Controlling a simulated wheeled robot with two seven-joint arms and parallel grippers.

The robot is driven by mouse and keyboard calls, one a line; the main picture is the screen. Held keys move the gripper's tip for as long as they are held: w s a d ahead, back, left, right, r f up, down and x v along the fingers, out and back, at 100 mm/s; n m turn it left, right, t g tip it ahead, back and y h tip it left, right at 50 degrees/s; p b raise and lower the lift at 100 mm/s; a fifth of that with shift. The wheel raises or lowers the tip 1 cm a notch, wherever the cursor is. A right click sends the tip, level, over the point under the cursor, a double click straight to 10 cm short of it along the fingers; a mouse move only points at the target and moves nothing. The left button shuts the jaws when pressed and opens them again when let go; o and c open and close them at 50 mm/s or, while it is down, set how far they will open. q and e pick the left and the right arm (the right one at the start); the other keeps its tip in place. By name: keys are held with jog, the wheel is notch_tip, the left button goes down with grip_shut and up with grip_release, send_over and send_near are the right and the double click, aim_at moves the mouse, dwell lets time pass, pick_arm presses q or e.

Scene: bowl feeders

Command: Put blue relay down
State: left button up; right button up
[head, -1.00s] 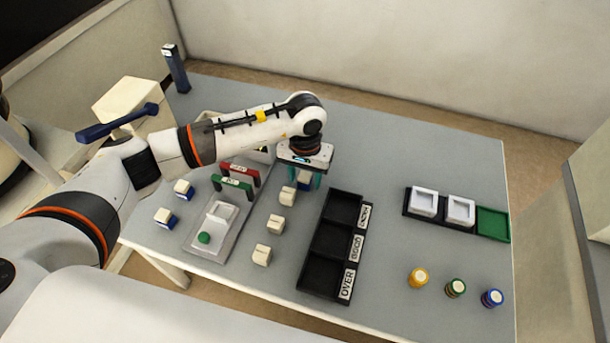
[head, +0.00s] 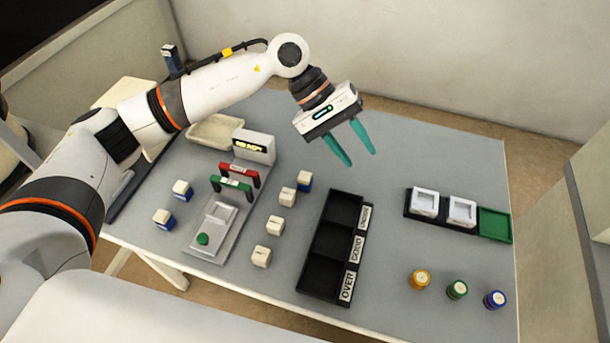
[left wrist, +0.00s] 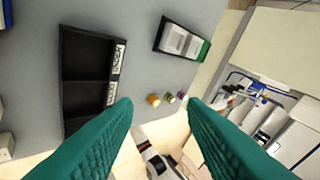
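My left gripper (head: 362,152) is open and empty, raised above the back of the table. Its two teal fingers (left wrist: 160,115) are spread apart in the left wrist view, with nothing between them. A blue relay with a white top (head: 304,181) stands on the table below and left of the gripper, at the back end of a row of white relays (head: 275,225). Two more blue-and-white relays (head: 182,190) (head: 163,218) stand at the left. My right gripper is not in view.
A black three-compartment tray (head: 325,273) with labels lies mid-table, its compartments empty. A test fixture (head: 211,241) with red and green handles stands left. A black holder with white trays and a green pad (head: 494,224) is at right. Several coloured stacks (head: 456,289) stand at front right.

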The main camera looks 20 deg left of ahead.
pick_arm(q)
jog(key=w+r+n+t+h, duration=0.85)
jog(key=r+n+h, duration=0.25)
jog(key=r+n, duration=0.35)
jog(key=w+a+f+n+t+y+p, duration=0.1)
jog(key=w+a+f+n+t+y, duration=0.1)
jog(key=w+a+n+t+y, duration=0.65)
jog(key=w+a+f+n+t+y+p, duration=0.15)
jog(key=w+a+n, duration=0.4)
jog(key=n, duration=0.85)
jog(key=n+g+b, duration=0.1)
jog(key=n+g, duration=1.3)
jog(key=g, duration=0.2)
send_near(300, 175)
jog(key=shift+g+y, duration=0.25)
jog(key=shift+y, duration=0.05)
jog(key=b+x, duration=0.1)
jog(key=x, duration=0.1)
jog(key=b+x, duration=0.1)
jog(key=x, duration=0.1)
jog(key=shift+w+f+b, duration=0.1)
jog(key=shift+w+b, duration=0.2)
jog(key=shift+w, duration=0.1)
jog(key=x, duration=0.3)
jog(key=b+x, duration=0.1)
jog(key=x, duration=0.2)
jog(key=shift+s+d+r+b, duration=0.1)
jog(key=shift+d+r+b, duration=0.1)
jog(key=shift+r+b, duration=0.1)
jog(key=shift+c, duration=0.4)
